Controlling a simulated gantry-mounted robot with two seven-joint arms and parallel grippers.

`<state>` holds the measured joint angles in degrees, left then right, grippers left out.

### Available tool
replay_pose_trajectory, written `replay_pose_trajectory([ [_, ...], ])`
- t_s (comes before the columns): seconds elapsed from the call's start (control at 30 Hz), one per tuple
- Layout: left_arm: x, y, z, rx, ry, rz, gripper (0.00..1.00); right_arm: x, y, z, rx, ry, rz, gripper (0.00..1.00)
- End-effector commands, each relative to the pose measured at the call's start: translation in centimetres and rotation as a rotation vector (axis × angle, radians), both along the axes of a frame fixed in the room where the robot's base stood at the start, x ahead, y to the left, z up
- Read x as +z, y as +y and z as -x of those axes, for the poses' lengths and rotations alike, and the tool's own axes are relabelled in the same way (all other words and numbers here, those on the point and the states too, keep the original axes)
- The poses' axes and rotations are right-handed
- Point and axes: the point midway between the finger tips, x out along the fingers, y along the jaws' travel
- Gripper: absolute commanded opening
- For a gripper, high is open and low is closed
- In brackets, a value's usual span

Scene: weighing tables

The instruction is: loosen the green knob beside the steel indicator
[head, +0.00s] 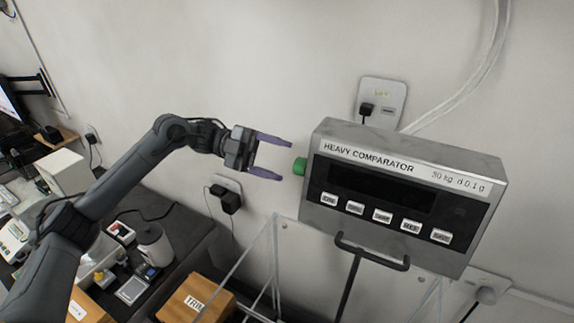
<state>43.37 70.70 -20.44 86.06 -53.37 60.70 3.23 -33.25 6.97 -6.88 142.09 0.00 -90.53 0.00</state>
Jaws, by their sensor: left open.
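The green knob (299,166) sticks out of the left side of the steel indicator (405,190), a box labelled "HEAVY COMPARATOR" with a dark display and a row of buttons. My left gripper (286,160) is open, with its two purple fingers pointing right toward the knob. The fingertips are just left of the knob, one above and one below its level in the picture. I see no clear contact between fingers and knob. My right gripper is not in view.
A black handle (372,254) stands in front of the indicator's lower edge. A clear-walled frame (272,250) is below. A wooden box marked "TRIM" (185,302) is at the bottom. Wall sockets with plugs (380,100) are behind. The lower-left bench is cluttered.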

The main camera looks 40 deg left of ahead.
Motion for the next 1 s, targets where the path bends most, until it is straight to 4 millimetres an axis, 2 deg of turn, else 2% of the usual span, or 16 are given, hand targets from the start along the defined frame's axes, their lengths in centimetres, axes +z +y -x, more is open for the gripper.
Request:
replay_pose_trajectory([
  [0.2, 0.0, 4.2, 1.1, 0.005, 0.0, -0.001, 0.65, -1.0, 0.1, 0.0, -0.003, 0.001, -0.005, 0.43],
  [0.4, 0.2, 5.7, 1.6, 0.001, -0.002, -0.001, 0.65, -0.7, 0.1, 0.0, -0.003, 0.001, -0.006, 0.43],
  [0.6, 0.1, 6.6, 1.8, 0.001, 0.0, 0.0, 0.65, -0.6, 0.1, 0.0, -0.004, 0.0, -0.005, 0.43],
  [1.0, 0.0, 6.7, 1.9, 0.001, 0.0, 0.001, 0.65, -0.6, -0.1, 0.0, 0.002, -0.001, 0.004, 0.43],
])
